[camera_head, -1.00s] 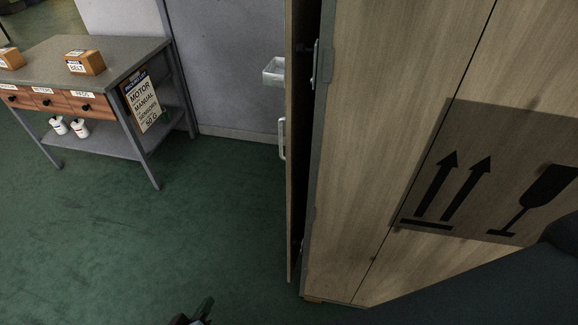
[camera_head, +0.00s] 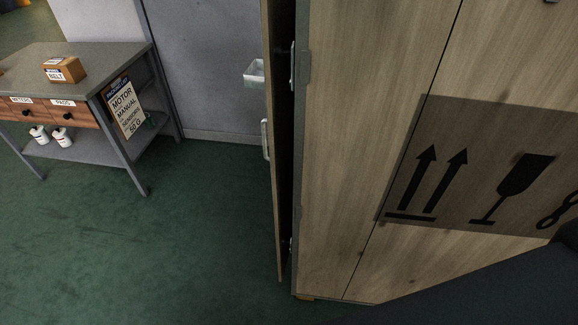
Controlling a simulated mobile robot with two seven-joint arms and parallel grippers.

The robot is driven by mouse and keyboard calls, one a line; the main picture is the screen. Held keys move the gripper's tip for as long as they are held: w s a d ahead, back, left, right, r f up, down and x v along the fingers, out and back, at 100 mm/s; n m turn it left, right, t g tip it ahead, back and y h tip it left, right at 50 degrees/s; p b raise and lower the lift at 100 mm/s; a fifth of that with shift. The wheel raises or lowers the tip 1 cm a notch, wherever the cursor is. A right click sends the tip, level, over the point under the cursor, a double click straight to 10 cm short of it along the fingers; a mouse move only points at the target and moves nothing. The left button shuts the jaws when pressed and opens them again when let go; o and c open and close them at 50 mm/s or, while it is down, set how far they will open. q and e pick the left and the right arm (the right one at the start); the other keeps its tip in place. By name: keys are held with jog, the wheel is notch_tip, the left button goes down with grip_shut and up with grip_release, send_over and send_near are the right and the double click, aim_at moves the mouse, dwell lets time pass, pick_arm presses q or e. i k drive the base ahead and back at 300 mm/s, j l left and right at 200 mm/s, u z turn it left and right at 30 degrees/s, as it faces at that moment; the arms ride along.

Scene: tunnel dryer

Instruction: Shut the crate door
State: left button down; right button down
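A tall wooden crate (camera_head: 345,150) fills the right half of the view, with arrow and glass symbols on its side. Its door (camera_head: 273,190) stands ajar at the crate's left edge, seen nearly edge-on. A dark gap shows between door and crate. Hinges (camera_head: 292,68) show in the gap. A pale handle (camera_head: 265,140) sits on the door's outer left face. Neither of my grippers is in view.
A grey workbench (camera_head: 110,58) with drawers, a box labelled BELT (camera_head: 63,70) and a motor manual sign (camera_head: 124,108) stands at the left. Green floor (camera_head: 180,240) between bench and crate is clear.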

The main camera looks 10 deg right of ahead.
aim_at(270, 75)
jog(key=i+j+z, duration=0.15)
jog(key=z, duration=0.35)
jog(key=j+z, duration=0.45)
jog(key=i+j+z, duration=0.2)
jog(key=j, duration=0.2)
jog(key=j+z, duration=0.2)
jog(key=j, duration=0.25)
jog(key=j+z, duration=0.15)
jog(key=j, duration=2.15)
